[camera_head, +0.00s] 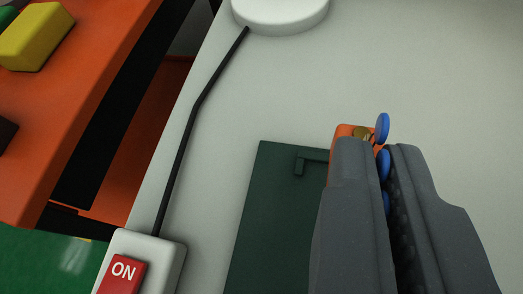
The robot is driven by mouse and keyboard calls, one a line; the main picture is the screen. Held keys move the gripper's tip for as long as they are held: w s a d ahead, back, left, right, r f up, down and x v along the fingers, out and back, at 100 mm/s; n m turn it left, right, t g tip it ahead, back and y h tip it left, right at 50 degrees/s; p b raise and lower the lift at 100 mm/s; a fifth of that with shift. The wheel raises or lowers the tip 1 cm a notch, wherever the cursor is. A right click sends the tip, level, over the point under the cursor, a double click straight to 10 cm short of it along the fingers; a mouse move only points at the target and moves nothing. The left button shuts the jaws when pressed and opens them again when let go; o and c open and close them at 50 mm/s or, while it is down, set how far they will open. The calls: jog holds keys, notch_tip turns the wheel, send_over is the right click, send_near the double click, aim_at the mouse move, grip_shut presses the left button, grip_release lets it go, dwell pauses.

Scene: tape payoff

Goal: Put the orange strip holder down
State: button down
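The orange strip holder (344,130) shows at the right of the middle, mostly hidden by my gripper's grey fingers. Several blue discs (382,128) stick out along it, in the narrow gap between the fingers. My gripper (379,155) looks shut on the holder. A dark green plate (272,200) lies on the pale surface to the left of the fingers, with a small raised dark bracket near its top. The holder's far end appears at the plate's upper right. I cannot tell whether the holder touches the plate or is above it.
A white box with a red ON button (124,272) stands at the lower left. A black cable (194,112) runs from it to a white round base (281,14) at the top. Orange structure (95,80) with a yellow block (36,36) lies left. The pale surface (430,70) is clear at upper right.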

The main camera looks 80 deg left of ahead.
jog(key=shift+s+a+f, duration=0.1)
jog(key=shift+s+a, duration=0.05)
jog(key=shift+a, duration=0.3)
notch_tip(320, 180, down, 4)
jog(key=shift+r+b, duration=0.25)
jog(key=shift+b, duration=0.3)
jog(key=c, duration=1.6)
grip_release()
jog(key=shift+c, duration=0.2)
jog(key=p+v, duration=0.1)
jog(key=v, duration=1.1)
jog(key=shift+s, duration=0.1)
